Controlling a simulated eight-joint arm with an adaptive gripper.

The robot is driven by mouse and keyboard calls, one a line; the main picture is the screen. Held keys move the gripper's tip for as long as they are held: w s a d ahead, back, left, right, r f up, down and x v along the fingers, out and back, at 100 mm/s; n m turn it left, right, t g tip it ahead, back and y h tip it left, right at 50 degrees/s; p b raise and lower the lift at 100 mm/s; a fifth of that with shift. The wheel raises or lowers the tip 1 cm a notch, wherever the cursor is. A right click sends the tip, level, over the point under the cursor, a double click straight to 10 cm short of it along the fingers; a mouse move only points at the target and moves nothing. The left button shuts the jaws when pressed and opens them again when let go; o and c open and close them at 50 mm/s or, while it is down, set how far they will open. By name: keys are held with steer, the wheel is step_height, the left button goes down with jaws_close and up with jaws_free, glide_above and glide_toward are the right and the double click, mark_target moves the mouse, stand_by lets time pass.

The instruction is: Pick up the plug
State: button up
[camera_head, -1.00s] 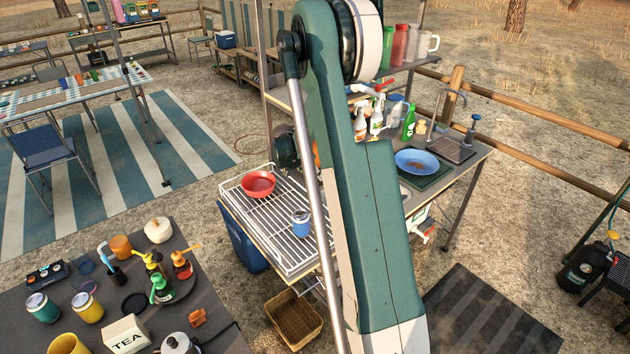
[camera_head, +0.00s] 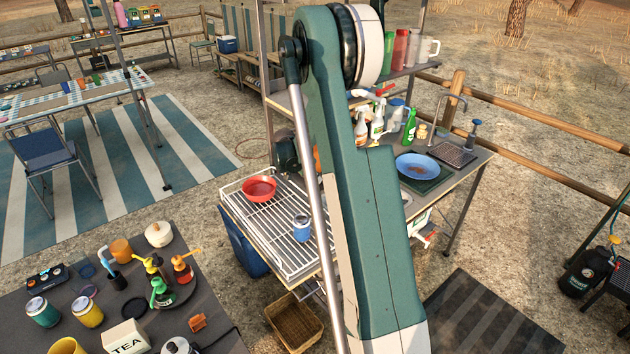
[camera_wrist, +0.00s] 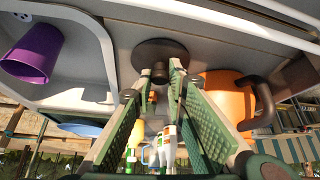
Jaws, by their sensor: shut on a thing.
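The plug (camera_wrist: 160,51) shows in the wrist view as a dark, flat round disc with a small knob, at the upper middle against a pale grey surface. My gripper (camera_wrist: 160,77) has its two green, ribbed fingers closed in on the knob, with the disc just beyond the fingertips. I cannot tell whether the disc touches the surface behind it. In the head view my arm hides the gripper, and I cannot make out the plug there.
In the wrist view an orange mug (camera_wrist: 225,98) is close to the right finger and a purple cup (camera_wrist: 32,54) is at the left. Spray bottles (camera_head: 377,124) and a blue plate (camera_head: 417,167) are on the counter. A red bowl (camera_head: 259,189) sits on the rack (camera_head: 277,233).

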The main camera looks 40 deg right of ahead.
steer(key=shift+r, duration=1.55)
steer(key=shift+s+r, duration=0.2)
steer(key=shift+s, duration=0.15)
steer(key=s+p, duration=0.1)
steer(key=s, duration=1.6)
steer(key=shift+s, duration=0.15)
